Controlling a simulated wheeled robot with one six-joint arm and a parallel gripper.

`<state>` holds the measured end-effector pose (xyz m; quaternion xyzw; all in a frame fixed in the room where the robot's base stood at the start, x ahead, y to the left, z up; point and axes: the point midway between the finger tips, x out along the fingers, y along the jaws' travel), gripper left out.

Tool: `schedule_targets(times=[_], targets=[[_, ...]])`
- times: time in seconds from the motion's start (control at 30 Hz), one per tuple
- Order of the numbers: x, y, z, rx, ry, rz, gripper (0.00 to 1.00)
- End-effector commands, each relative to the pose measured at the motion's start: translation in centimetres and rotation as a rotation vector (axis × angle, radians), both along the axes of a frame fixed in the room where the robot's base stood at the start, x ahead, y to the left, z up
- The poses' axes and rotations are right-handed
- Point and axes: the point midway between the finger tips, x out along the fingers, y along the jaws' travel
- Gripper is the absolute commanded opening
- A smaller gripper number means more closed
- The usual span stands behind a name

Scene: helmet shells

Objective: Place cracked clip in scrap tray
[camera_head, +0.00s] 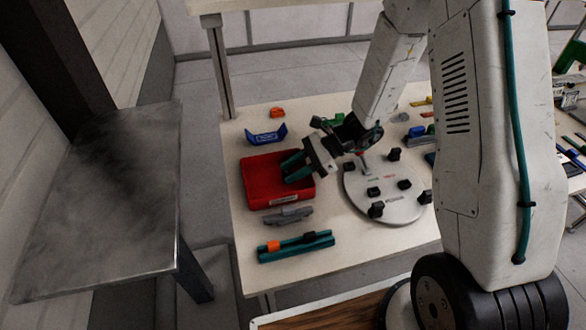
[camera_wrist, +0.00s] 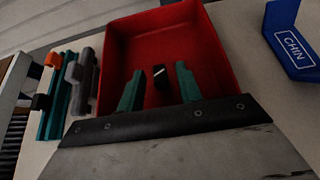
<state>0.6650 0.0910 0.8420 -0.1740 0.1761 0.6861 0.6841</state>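The red scrap tray (camera_head: 254,190) lies at the left of the pale table. It fills the upper middle of the wrist view (camera_wrist: 228,45). My gripper (camera_head: 292,168) is over the tray, with its teal fingers pointing into it. In the wrist view the gripper (camera_wrist: 158,72) is open, with a gap on each side between its fingers. A small black clip (camera_wrist: 158,78) with a white crack-like mark is between the fingers. It appears to lie inside the tray, apart from both fingers. The clip is not visible in the head view.
A blue bracket marked CHIN (camera_head: 266,136) and an orange piece (camera_head: 277,112) lie behind the tray. A grey part (camera_head: 288,215) and a teal rail (camera_head: 290,252) with orange and black clips lie in front. A round plate (camera_head: 402,208) with several black blocks is to the right.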

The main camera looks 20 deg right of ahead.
Motion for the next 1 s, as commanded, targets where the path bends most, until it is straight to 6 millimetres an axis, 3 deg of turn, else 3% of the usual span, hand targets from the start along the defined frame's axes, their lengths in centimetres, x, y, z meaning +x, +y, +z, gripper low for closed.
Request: schedule_targets(times=[0.17, 0.6, 0.8, 1.0], targets=[[0.1, -1.5, 1.0, 0.001, -0.003, -0.003, 0.35], [0.1, -9.2, 5.2, 0.0, -0.002, -0.002, 0.35], [0.1, -10.5, 5.9, -0.001, -0.001, 0.0, 0.35], [-0.5, -10.2, 7.1, -0.022, -0.033, 0.041, 0.35]])
